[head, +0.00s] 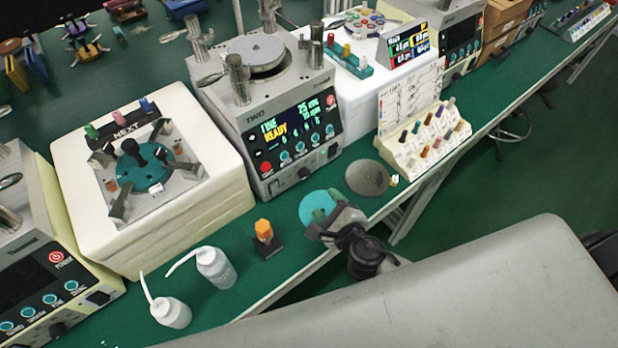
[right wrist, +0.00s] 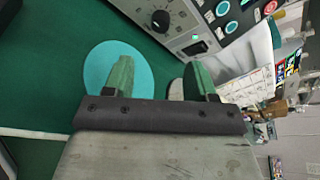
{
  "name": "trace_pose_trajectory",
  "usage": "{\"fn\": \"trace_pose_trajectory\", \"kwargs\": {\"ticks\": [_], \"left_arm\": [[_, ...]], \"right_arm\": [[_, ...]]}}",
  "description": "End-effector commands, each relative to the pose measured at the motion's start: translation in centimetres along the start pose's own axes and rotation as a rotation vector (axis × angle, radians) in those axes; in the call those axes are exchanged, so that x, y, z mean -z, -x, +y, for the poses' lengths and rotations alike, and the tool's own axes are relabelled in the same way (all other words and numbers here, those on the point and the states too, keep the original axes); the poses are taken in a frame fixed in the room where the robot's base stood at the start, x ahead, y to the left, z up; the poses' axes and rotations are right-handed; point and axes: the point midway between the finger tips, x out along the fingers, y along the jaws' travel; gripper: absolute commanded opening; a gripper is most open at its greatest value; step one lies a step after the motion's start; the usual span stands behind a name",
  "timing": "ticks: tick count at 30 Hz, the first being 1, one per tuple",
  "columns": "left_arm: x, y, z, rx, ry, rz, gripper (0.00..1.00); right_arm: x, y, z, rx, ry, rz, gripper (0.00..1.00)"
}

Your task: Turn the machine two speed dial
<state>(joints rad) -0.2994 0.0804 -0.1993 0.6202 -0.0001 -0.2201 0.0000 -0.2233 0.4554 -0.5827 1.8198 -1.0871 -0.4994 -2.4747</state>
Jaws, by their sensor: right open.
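Machine two (head: 262,120) stands at mid-bench in the head view, its lit screen reading READY. Its black speed dial (head: 304,173) sits low on the front panel. The dial shows larger in the right wrist view (right wrist: 160,20), round and dark with a scale around it. My right gripper (head: 328,208) is open and empty, in front of the machine and over a teal disc (head: 312,204). In the right wrist view its two green fingers (right wrist: 158,74) are spread apart, clear of the dial. My left gripper is not in view.
A grey disc (head: 367,178) lies right of the teal disc. An orange-topped piece (head: 264,232) and two white bottles (head: 216,268) stand to the left along the front edge. A white block with a NEXT fixture (head: 215,195) is left of machine two. A sample rack (head: 410,155) stands right.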

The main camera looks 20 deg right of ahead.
Motion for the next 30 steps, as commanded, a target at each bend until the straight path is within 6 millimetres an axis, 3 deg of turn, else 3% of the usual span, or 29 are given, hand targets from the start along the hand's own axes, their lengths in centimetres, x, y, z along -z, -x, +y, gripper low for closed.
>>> {"fn": "trace_pose_trajectory", "kwargs": {"ticks": [5,18,30], "left_arm": [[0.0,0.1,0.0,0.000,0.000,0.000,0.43],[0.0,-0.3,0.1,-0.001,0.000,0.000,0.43],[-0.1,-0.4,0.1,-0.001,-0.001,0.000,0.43]], "right_arm": [[-0.1,-2.0,-0.1,0.002,0.013,-0.003,0.56],[0.0,-9.6,0.0,0.002,0.007,-0.002,0.56],[-0.1,-10.7,-0.1,0.001,0.007,-0.002,0.56]]}}
